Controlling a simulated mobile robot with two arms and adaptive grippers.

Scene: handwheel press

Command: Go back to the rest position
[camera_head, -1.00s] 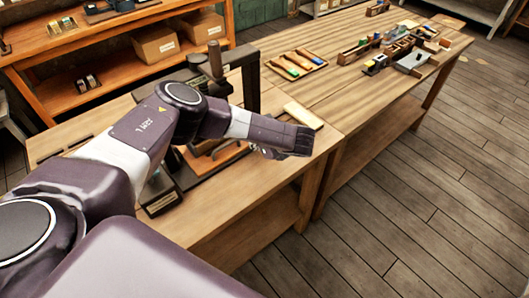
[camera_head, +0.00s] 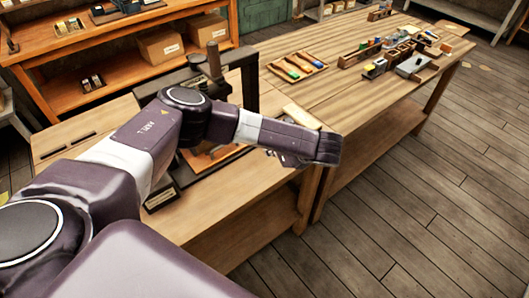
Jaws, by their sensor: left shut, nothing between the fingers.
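My left arm comes in from the left and reaches across the near workbench (camera_head: 240,212). My left gripper (camera_head: 290,159) is partly hidden behind the wrist, near the bench's right front edge. It is shut and empty, and touches nothing that I can make out. The handwheel press (camera_head: 249,88), a dark frame with an upright post, stands on the bench behind my arm. My arm hides much of the press and its base. My right gripper is not in view.
A pale block (camera_head: 302,116) lies on the bench just behind my wrist. A tray with coloured pieces (camera_head: 297,66) and several small parts and holders (camera_head: 400,57) lie on the far bench. Wooden shelves with cardboard boxes (camera_head: 160,45) stand behind. The floor at right is clear.

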